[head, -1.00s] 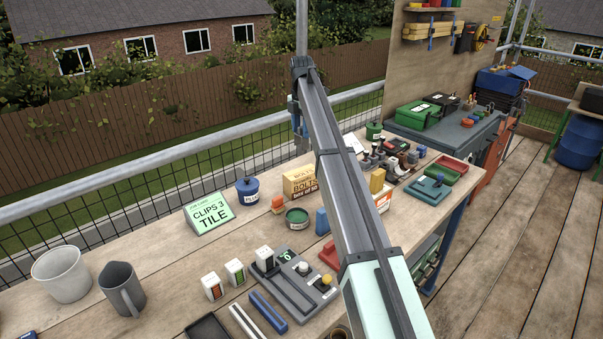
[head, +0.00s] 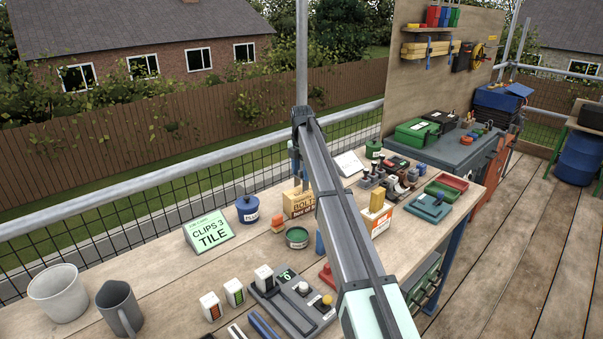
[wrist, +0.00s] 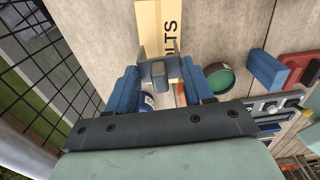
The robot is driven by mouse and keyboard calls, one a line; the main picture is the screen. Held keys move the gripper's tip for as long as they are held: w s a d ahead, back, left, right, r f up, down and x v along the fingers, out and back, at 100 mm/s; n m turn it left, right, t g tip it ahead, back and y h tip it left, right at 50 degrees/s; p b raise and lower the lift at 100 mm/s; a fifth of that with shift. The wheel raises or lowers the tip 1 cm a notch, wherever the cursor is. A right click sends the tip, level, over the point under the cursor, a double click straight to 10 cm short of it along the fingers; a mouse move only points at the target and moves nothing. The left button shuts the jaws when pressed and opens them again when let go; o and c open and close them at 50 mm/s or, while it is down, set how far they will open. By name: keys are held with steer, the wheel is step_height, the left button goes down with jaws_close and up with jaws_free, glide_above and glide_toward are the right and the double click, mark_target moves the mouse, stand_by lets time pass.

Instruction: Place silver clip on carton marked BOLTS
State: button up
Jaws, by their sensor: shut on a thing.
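The carton marked BOLTS (head: 299,204) is a tan box standing on the bench near its back edge. Its printed face also shows at the top of the wrist view (wrist: 152,28). My gripper (wrist: 162,78), with blue fingers, is shut on the silver clip (wrist: 158,70), a small grey metal piece. The clip overlaps the carton in the wrist view, and I cannot tell whether it touches it. In the head view my gripper (head: 294,165) hangs just above the carton, partly behind my arm; the clip cannot be made out there.
A blue lidded pot (head: 248,208) and a green sign reading CLIPS 3 TILE (head: 209,231) stand left of the carton. A green round tin (head: 297,237) and an orange block (head: 278,223) are in front. Mesh railing (head: 150,222) runs behind the bench.

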mark_target(302, 170)
steer(key=shift+f, duration=0.3)
steer(key=shift+f, duration=0.1)
steer(key=o, duration=1)
steer(key=shift+o, duration=0.2)
step_height(302, 170, up, 12)
steer(key=shift+d, duration=0.1)
